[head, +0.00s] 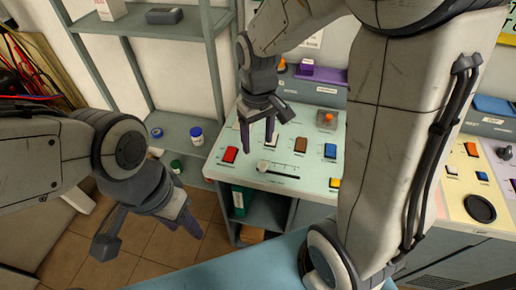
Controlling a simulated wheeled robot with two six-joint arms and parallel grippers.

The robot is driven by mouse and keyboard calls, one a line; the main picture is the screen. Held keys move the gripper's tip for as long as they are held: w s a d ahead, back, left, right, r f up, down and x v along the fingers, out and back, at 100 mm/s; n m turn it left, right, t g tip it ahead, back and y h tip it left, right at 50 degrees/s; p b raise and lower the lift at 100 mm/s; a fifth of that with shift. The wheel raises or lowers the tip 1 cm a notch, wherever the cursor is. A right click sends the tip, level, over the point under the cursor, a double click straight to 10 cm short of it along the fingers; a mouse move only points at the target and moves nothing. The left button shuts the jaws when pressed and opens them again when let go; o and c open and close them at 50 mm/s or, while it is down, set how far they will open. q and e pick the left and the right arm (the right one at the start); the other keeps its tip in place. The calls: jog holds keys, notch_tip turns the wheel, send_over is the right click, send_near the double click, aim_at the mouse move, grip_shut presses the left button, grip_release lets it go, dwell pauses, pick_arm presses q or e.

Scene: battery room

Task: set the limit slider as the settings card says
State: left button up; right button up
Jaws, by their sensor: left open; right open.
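A slider (263,166) with a pale knob sits on the light green panel (312,184), its knob at the left end of a dark slot that runs right. Its label is too small to read. My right gripper (257,136) is open, pointing down above the panel, up-picture from the slider knob and apart from it. My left gripper (187,222) is open and empty, over the floor left of the panel. A white sheet (313,39) on the back wall is partly hidden by my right arm; I cannot tell whether it is the settings card.
An orange knob (327,118) stands behind. A shelf rack (180,130) with jars is at left. My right arm hides the panel's right part.

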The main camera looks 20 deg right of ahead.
aim_at(263, 164)
jog(key=f, duration=0.3)
jog(key=d+f, duration=0.1)
jog(key=f, duration=0.3)
jog(key=w+d+f, duration=0.1)
jog(key=f, duration=0.3)
jog(key=shift+f, duration=0.15)
grip_shut()
dwell(1.1)
